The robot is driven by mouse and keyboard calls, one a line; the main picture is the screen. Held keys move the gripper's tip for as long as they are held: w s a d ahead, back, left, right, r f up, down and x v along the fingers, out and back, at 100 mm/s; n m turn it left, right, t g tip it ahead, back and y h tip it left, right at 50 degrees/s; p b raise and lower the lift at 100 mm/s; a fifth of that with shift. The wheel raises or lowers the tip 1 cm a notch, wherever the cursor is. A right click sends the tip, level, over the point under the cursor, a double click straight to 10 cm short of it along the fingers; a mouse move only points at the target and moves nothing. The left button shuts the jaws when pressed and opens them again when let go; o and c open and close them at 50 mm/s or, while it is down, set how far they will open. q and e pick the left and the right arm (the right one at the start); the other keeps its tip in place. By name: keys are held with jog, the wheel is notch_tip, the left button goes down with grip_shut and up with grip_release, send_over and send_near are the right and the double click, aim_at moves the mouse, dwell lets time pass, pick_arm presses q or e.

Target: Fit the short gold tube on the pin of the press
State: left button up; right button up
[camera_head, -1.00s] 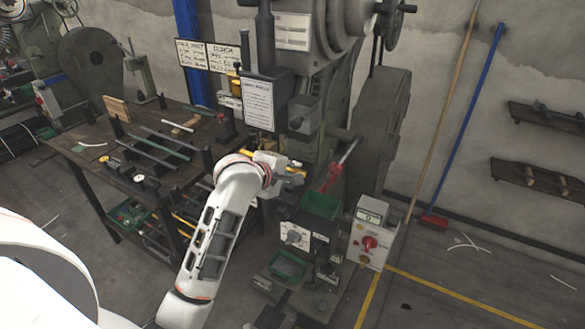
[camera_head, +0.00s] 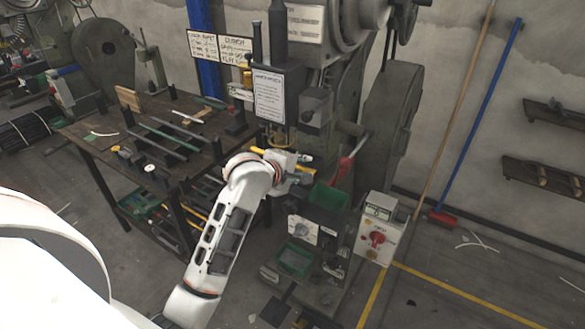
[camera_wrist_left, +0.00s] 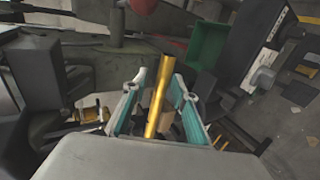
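The gold tube (camera_wrist_left: 160,95) lies lengthwise between the two teal-lined fingers of my left gripper (camera_wrist_left: 159,80) in the left wrist view. The fingers stand apart, with a visible gap at the tube's left side. In the head view my left gripper (camera_head: 298,168) is in front of the press (camera_head: 312,105), just below its head, and a bit of yellow shows between its fingers. I cannot make out the pin, nor whether the tube touches it. My right gripper is not in view.
A dark workbench (camera_head: 92,133) with rods is at left. Open floor lies at front right.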

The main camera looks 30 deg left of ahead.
pick_arm(q)
jog(key=v, duration=1.2)
dwell(0.6)
jog(key=s+d+f+m+g, duration=0.1)
jog(key=s+f+m, duration=0.3)
jog(key=f, duration=0.6)
jog(key=s+d+f+m, duration=0.1)
jog(key=d+f+m, duration=0.1)
jog(key=f+m, duration=0.6)
jog(key=s+d+f+m, duration=0.2)
jog(key=s+f+m, duration=0.2)
jog(key=s+f, duration=0.4)
jog(key=s+d+f+m+h, duration=0.1)
jog(key=s+d+f+m, duration=0.1)
jog(key=s+f+m, duration=0.3)
notch_tip(320, 180, down, 4)
jog(key=s, duration=0.2)
jog(key=shift+s+d+g, duration=0.3)
jog(key=shift+s+d, duration=0.05)
jog(key=shift+s, duration=0.05)
